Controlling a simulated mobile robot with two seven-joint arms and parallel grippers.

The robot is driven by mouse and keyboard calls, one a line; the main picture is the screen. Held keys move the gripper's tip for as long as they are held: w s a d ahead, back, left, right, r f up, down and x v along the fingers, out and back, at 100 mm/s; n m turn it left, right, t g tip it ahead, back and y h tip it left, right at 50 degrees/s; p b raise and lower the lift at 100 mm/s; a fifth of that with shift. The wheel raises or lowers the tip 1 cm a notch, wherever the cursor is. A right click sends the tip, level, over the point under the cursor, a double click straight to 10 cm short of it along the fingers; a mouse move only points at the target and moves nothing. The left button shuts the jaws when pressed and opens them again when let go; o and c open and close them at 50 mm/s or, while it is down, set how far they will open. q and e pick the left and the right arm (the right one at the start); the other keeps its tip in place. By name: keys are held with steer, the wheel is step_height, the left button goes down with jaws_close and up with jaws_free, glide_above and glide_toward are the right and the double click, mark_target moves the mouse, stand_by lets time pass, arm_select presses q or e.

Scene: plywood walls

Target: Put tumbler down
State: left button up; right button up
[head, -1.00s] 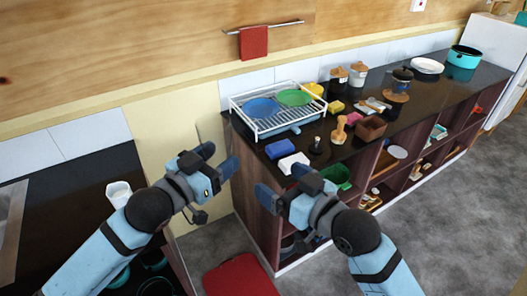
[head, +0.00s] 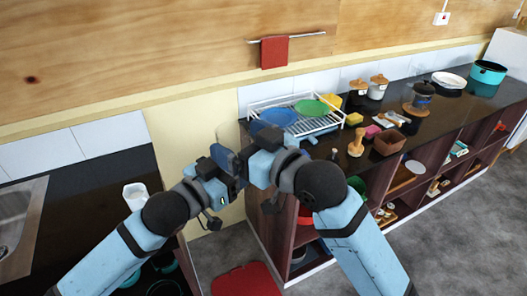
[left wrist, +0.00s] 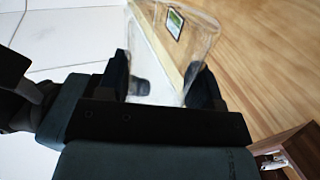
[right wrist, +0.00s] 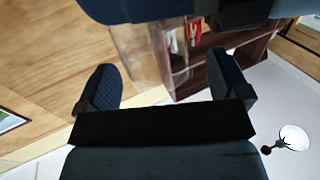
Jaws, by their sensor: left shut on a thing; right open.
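The clear tumbler (left wrist: 190,45) is held between the fingers of my left gripper (left wrist: 160,82), which is shut on it. In the head view the tumbler (head: 229,132) is a faint see-through shape above the grippers. In the right wrist view the tumbler (right wrist: 135,48) shows just beyond my right gripper (right wrist: 164,84), whose fingers are spread. In the head view my right gripper (head: 256,150) is close beside my left gripper (head: 230,165), and their fingers overlap in the picture. I cannot tell whether the right fingers touch the tumbler.
A dark counter (head: 395,150) on the right holds a dish rack (head: 330,122), a wooden tool (head: 356,143), a brown box (head: 389,142) and pots. Open shelves are below it. A white container (head: 135,195) stands on the left counter near a sink. A red thing (head: 248,280) is low in front.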

steer(key=shift+x, duration=1.5)
steer(key=c, duration=1.1)
arm_select(q)
steer(key=o, duration=1.1)
steer(key=shift+o, duration=0.2)
steer(key=shift+s, duration=0.1)
